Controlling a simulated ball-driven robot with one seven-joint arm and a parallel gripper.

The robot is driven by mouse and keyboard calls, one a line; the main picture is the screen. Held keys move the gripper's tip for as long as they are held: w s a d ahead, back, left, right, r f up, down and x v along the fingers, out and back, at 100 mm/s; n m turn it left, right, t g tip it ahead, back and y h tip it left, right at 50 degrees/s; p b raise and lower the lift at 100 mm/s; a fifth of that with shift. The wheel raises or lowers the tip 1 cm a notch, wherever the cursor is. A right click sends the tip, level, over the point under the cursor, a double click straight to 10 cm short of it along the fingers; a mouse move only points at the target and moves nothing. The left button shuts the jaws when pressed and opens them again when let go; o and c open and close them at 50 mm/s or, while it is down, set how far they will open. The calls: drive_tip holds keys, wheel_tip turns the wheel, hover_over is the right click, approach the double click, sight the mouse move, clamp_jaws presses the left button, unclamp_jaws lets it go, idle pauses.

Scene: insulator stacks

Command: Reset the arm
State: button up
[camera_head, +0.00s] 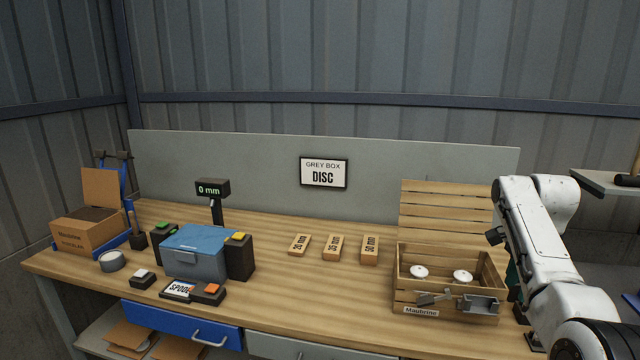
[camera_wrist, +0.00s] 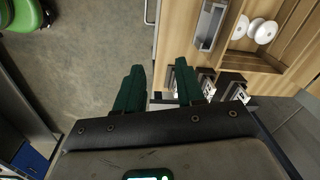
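My arm (camera_head: 541,225) stands at the right of the head view, folded upward beside the right end of the bench. My gripper (camera_wrist: 157,82) shows in the wrist view as two dark green fingers with a clear gap between them. It is open and nothing is between the fingers. It hangs past the bench edge, with floor below on the left and the bench on the right. In the head view the gripper is mostly hidden behind the arm.
Three wooden blocks (camera_head: 334,247), a blue-lidded grey box (camera_head: 193,262) and a cardboard box (camera_head: 88,232) stand farther left. A shelf (camera_head: 606,183) is at right.

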drive_tip(key=s+a+f+n, duration=0.3)
drive_tip(key=s+f, duration=0.2)
drive_tip(key=f, duration=0.3)
drive_tip(key=s+a+f+n+b, duration=0.1)
drive_tip(key=s+a+f+n, duration=0.1)
drive_tip(key=s+a+f, duration=0.5)
drive_tip(key=s+f+n, duration=0.3)
drive_tip(key=s+f, duration=0.1)
drive_tip(key=f, duration=0.6)
drive_tip(key=s+a+n, duration=0.2)
drive_tip(key=s+n, duration=0.1)
drive_tip(key=s, duration=0.6)
drive_tip(key=s+a+f+n, duration=0.1)
drive_tip(key=s+a+n, duration=0.2)
drive_tip(key=s, duration=0.7)
drive_tip(key=s+a+f+n+b, duration=0.1)
drive_tip(key=s+a+n, duration=0.2)
drive_tip(key=s, duration=0.7)
drive_tip(key=shift+s+a, duration=0.15)
